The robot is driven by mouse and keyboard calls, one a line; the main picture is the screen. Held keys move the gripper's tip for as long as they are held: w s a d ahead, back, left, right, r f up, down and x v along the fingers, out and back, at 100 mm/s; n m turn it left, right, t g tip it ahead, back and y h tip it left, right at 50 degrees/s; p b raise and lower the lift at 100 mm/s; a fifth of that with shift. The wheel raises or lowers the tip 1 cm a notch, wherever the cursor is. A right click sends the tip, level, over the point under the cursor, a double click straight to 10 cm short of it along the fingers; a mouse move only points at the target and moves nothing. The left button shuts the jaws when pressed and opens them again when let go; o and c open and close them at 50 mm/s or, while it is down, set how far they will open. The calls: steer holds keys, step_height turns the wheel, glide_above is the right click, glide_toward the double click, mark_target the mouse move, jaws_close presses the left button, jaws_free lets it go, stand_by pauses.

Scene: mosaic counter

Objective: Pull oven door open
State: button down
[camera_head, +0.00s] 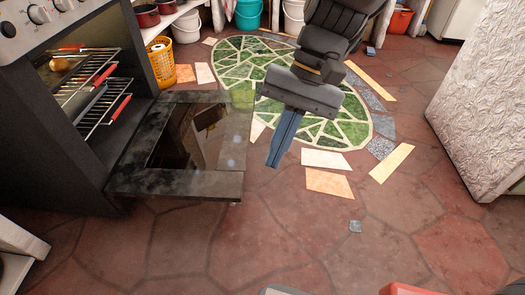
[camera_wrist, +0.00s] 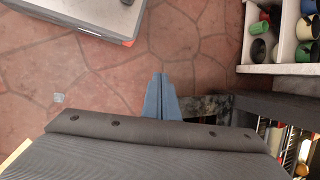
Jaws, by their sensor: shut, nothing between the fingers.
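The oven (camera_head: 50,125) stands at the left in the head view, with its cavity exposed. Its door (camera_head: 222,183) is folded down, lying about level just above the floor, with a dark glass pane in the middle. In the wrist view a dark part of the door (camera_wrist: 207,104) shows beside the fingers. My gripper (camera_head: 274,163) points down to the right of the door's outer edge, its blue fingers together and empty. The fingers also show in the wrist view (camera_wrist: 161,80). I cannot tell whether they touch the door; a small gap seems to separate them.
Wire racks with red handles (camera_head: 118,110) are inside the oven. An orange basket (camera_head: 162,65) and several buckets stand behind. A white textured block (camera_head: 485,110) is at the right. A drawer of cups (camera_wrist: 285,40) shows in the wrist view. The tiled floor in front is mostly clear.

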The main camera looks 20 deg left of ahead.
steer(key=w+a+f+m+g+y+b, duration=0.1)
steer(key=w+a+f+m+g+y, duration=0.25)
steer(key=w+f, duration=0.5)
steer(key=w+a+f+m+g+y+b, duration=0.2)
steer(key=w+a+f+m+y, duration=0.25)
steer(key=w+f, duration=0.4)
steer(key=w+d+f+m+t+y+b, duration=0.1)
steer(key=w+d+f+m+t+y, duration=0.15)
steer(key=f, duration=0.55)
steer(key=w+d+f+m+t+y, duration=0.1)
steer(key=f+m+y, duration=0.3)
steer(key=f, duration=0.5)
steer(key=w+d+f+m+t+y+b, duration=0.1)
steer(key=w+d+f+m+t+y, duration=0.15)
steer(key=f, duration=0.55)
steer(key=s+a+r+b, duration=0.2)
steer(key=a+r, duration=0.4)
steer(key=a, duration=0.4)
steer(key=shift+s+a+b, duration=0.2)
steer(key=shift+a+b, duration=0.05)
steer(key=shift+b, duration=0.55)
steer(key=shift+m, duration=0.3)
